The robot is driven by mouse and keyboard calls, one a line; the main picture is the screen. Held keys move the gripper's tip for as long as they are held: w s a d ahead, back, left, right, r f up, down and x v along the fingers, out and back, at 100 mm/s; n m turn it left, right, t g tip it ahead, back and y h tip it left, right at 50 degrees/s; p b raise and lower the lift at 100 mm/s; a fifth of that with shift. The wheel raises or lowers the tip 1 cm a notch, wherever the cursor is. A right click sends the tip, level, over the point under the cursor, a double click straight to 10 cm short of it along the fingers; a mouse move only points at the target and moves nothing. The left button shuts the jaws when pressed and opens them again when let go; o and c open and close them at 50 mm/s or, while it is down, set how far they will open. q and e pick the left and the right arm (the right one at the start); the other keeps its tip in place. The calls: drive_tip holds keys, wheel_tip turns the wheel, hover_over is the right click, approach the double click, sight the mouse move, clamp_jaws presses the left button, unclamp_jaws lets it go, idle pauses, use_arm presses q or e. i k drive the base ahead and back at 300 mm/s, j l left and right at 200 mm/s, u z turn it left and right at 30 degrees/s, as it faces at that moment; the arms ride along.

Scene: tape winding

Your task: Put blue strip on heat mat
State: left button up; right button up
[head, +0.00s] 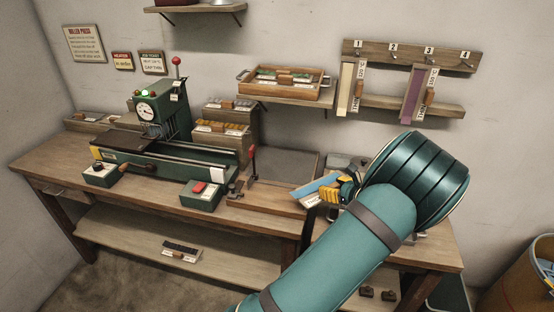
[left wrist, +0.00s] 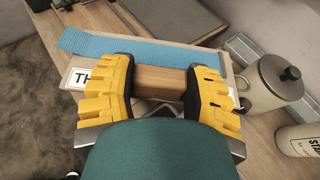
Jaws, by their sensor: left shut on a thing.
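The blue strip (head: 318,188) lies along a pale board with a label, at the right part of the bench in the head view. In the left wrist view the strip (left wrist: 135,48) runs across beyond my fingers. My left gripper (head: 345,187) is shut on the wooden handle (left wrist: 160,82) of that board, with a yellow finger on each side. My arm hides part of the board. A flat dark grey panel (head: 287,163), which looks like the heat mat, lies on the bench left of and behind the strip. My right gripper is not in view.
A green press (head: 162,112) with a dial stands on the left of the bench. A small lever clamp (head: 250,170) stands at the panel's left edge. A lidded metal pot (left wrist: 278,78) and a pale canister (left wrist: 300,141) stand right of my gripper. The panel's top looks clear.

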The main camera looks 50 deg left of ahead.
sight(283, 164)
drive_tip(key=j, duration=0.45)
drive_tip(key=i+j, duration=0.15)
drive_tip(key=j, duration=0.75)
drive_tip(key=i, duration=0.05)
